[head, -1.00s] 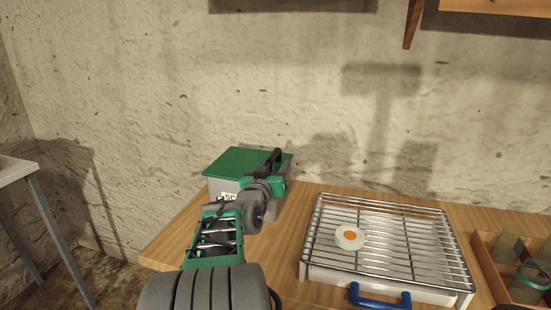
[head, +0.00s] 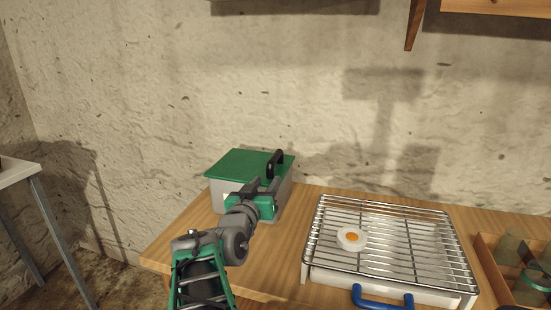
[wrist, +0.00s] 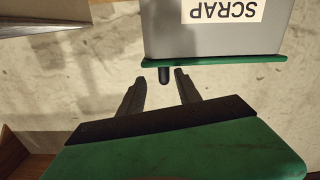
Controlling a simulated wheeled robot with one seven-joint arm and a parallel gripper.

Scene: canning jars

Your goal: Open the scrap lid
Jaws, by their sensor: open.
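The scrap bin is a grey box (head: 283,199) with a green lid (head: 240,163) lying shut on top. A black handle (head: 275,162) stands at the lid's right side. In the wrist view the bin appears upside down, with its SCRAP label (wrist: 222,10), the lid's green edge (wrist: 215,62) and the handle's dark end (wrist: 165,75). My gripper (head: 264,183) is open and empty in front of the bin, just below the handle in the head view. In the wrist view the handle's end shows between the fingertips (wrist: 160,76), seemingly beyond them. My gripper and wrist hide part of the bin's front.
A white tray with a wire rack (head: 388,215) and blue handle (head: 382,302) stands right of the bin, a white-and-orange round piece (head: 351,238) on it. A wooden crate (head: 485,262) with jars is at far right. The rough wall (head: 150,110) is close behind the bin.

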